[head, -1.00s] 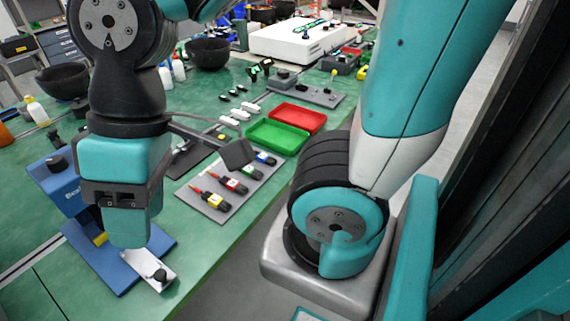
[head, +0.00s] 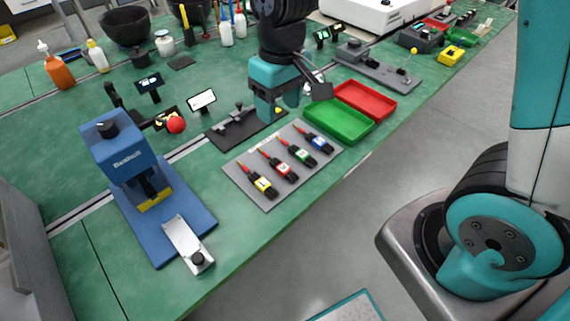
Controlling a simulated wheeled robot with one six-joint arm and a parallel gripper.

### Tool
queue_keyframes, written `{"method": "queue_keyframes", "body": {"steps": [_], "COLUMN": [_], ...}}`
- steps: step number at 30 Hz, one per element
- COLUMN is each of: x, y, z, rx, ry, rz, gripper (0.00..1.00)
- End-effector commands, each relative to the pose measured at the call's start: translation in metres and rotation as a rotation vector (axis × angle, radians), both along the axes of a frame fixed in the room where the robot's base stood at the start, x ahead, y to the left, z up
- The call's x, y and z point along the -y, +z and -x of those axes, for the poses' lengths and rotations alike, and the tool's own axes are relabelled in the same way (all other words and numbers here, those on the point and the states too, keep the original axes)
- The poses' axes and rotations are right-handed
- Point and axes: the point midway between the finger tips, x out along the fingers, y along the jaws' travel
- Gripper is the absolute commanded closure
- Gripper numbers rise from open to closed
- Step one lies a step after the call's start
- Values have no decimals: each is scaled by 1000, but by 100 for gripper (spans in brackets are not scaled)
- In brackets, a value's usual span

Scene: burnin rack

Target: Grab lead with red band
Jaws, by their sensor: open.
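Several leads lie side by side on a grey mat (head: 238,172), each with a black body, a red tip and a coloured band. The lead with the red band (head: 281,168) is second from the left, between the yellow-banded lead (head: 262,184) and the green-banded lead (head: 299,154). The blue-banded lead (head: 317,140) is at the right. My gripper (head: 275,108) points down behind the mat, near a black fixture. It is open and apart from the leads. No lead is hidden by it.
A green tray (head: 345,134) and a red tray (head: 376,111) stand right of the mat. A blue press (head: 123,156) stands at the left, with a black fixture (head: 232,130) behind the mat. Bowls and bottles stand farther back. The bench's front edge runs close to the mat.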

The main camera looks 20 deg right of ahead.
Motion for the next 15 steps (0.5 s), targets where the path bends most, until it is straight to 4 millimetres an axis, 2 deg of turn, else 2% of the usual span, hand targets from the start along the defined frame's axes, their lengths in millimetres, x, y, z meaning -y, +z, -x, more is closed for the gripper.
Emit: {"method": "queue_keyframes", "body": {"steps": [1, 4, 8, 15], "x": [3, 8, 10, 11], "y": [-8, -20, -40, -94], "z": [-9, -19, -22, -20], "rx": [-6, -8, -13, -14], "ry": [-13, -31, -36, -37], "rz": [23, 52, 63, 62], "gripper": [44, 44, 44, 44]}}
